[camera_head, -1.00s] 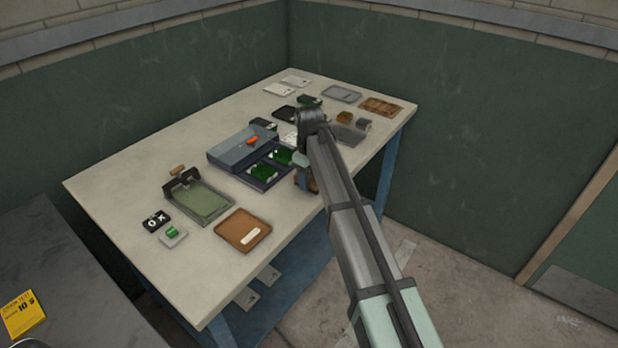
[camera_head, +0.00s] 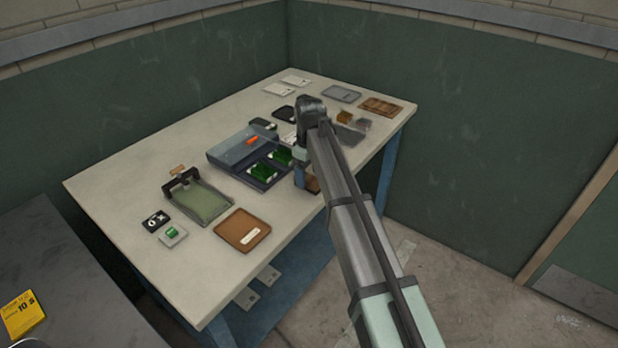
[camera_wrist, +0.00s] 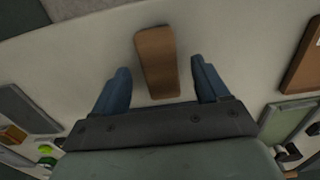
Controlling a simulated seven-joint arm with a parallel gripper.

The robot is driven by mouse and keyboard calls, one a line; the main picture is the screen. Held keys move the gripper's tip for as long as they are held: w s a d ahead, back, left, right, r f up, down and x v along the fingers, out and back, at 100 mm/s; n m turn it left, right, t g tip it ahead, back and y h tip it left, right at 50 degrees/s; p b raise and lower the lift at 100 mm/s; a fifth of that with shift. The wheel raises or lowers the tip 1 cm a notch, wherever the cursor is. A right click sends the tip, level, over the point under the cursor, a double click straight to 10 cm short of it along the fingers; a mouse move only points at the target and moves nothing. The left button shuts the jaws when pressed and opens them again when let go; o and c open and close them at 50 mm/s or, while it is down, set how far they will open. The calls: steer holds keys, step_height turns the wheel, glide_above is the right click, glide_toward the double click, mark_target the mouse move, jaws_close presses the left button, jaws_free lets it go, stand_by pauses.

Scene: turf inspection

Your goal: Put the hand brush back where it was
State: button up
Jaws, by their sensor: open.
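The hand brush, seen as a brown wooden block (camera_wrist: 156,62), lies on the pale tabletop in the wrist view, its long side running away from my wrist. In the head view its brown end (camera_head: 312,184) shows near the table's front edge, partly covered by my arm. My gripper (camera_wrist: 160,66) is open, with one blue finger on each side of the brush and a visible gap on both sides. In the head view my gripper (camera_head: 300,174) is mostly hidden behind my forearm. Whether the fingers reach down to brush height is hard to tell.
Left of my gripper stands a blue-grey case (camera_head: 243,148) with green pieces. A brown tray (camera_head: 242,230) and a green-bedded tray (camera_head: 203,203) lie further left. Grey trays (camera_head: 341,94) and a brown tray (camera_head: 381,106) are at the far right. Bare tabletop (camera_head: 140,160) lies along the back.

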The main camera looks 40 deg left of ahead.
mark_target(309, 177)
step_height(309, 177, up, 10)
stand_by(0.4)
